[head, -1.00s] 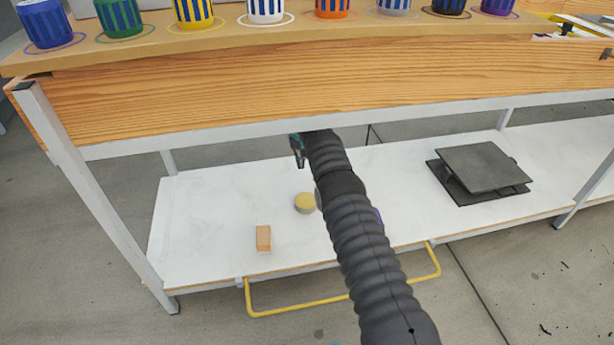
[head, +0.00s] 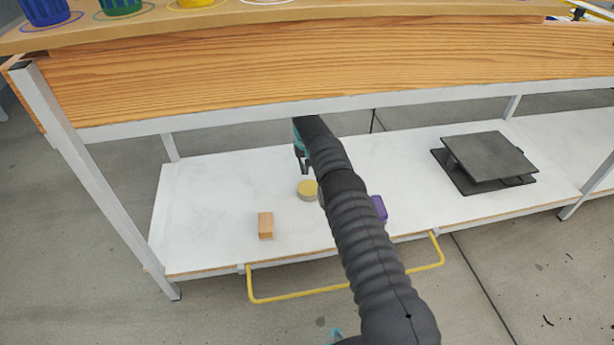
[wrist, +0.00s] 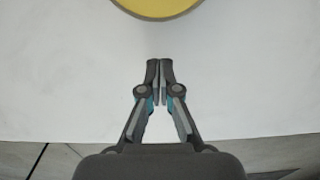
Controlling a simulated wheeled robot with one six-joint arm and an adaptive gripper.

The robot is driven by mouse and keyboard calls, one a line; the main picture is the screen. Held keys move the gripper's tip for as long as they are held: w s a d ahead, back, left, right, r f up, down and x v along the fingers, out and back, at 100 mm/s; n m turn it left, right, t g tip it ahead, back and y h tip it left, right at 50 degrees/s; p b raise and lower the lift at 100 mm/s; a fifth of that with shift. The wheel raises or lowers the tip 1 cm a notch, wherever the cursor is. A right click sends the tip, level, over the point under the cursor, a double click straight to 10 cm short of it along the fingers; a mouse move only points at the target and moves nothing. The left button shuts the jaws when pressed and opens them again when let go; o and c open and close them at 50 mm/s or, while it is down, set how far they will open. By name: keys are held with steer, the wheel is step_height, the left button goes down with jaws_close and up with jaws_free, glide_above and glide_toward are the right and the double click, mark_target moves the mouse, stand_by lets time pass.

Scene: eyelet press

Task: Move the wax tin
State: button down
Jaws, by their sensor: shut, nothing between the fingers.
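The round tin with a yellow top (head: 307,189), which I take for the wax tin, sits on the white lower shelf (head: 200,222). In the wrist view the tin (wrist: 157,8) is cut off by the top edge, beyond my fingertips. My gripper (wrist: 160,62) is shut and empty, with its fingers together and apart from the tin. In the head view my gripper (head: 305,170) is close above and behind the tin, under the wooden bench front. My arm passes just right of the tin and may hide part of its edge.
A wooden block (head: 265,226) stands left of the tin. A purple object (head: 379,209) is partly behind my arm. A dark plate device (head: 487,160) stands at the right. The wooden bench front (head: 300,72) overhangs the shelf, and a yellow rail (head: 340,290) runs along its front.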

mark_target(309, 191)
steer(key=shift+s, duration=0.3)
steer(key=shift+s+d+p, duration=0.2)
steer(key=shift+s+d, duration=0.05)
steer(key=shift+s, duration=0.5)
steer(key=shift+s+d+p, duration=0.2)
steer(key=shift+s+d, duration=0.05)
steer(key=shift+s, duration=0.5)
steer(key=shift+s, duration=0.1)
